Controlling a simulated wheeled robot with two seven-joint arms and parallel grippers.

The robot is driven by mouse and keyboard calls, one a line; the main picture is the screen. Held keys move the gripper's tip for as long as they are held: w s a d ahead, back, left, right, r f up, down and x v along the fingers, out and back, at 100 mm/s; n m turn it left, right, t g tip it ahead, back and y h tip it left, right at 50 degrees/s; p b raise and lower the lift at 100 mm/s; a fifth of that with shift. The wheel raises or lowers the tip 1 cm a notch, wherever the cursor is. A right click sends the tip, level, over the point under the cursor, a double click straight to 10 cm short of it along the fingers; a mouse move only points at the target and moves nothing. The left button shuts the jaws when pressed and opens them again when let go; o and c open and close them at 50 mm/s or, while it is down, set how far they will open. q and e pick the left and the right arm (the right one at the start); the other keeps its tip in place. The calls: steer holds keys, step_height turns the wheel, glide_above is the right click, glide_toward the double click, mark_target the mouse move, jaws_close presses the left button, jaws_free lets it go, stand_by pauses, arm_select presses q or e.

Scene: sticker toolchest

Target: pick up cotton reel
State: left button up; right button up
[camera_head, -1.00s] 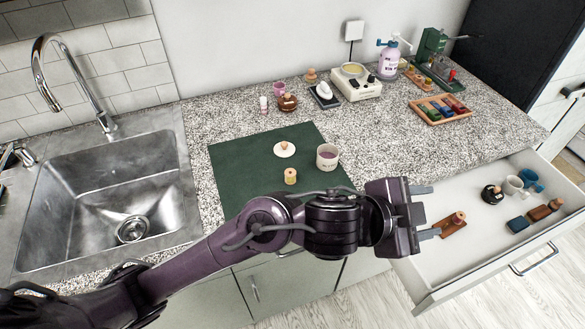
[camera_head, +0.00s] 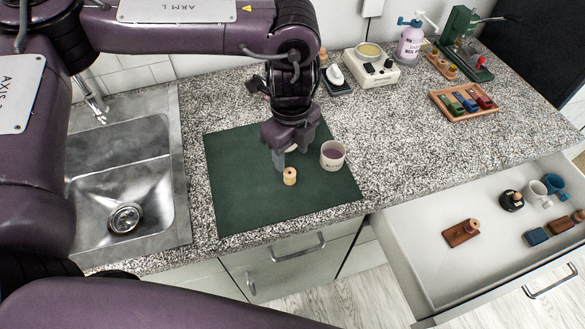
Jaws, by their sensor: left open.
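A small cotton reel (camera_head: 290,176), pale wood with yellowish thread, stands upright on the dark green mat (camera_head: 245,200). My left gripper (camera_head: 288,157) points down over the mat, just behind the reel in the picture. Its jaws are open, with one finger showing close to the reel's upper left. The reel is not between the fingers as far as I can see; whether they touch it I cannot tell. The white disc with a knob seen earlier is mostly hidden behind the gripper. My right gripper is not in view.
A cup with purple contents (camera_head: 333,156) stands close to the right of the gripper. An open drawer (camera_head: 420,262) at right holds mugs and small blocks. A sink (camera_head: 150,175) lies left.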

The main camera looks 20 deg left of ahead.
mark_target(292, 174)
arm_select(q)
step_height(292, 174, down, 6)
steer(key=shift+f+p, duration=0.1)
steer(key=shift+p, duration=1.15)
steer(key=shift+f, duration=0.6)
steer(key=c, duration=1.1)
steer(key=shift+o, duration=0.2)
steer(key=shift+r, duration=0.1)
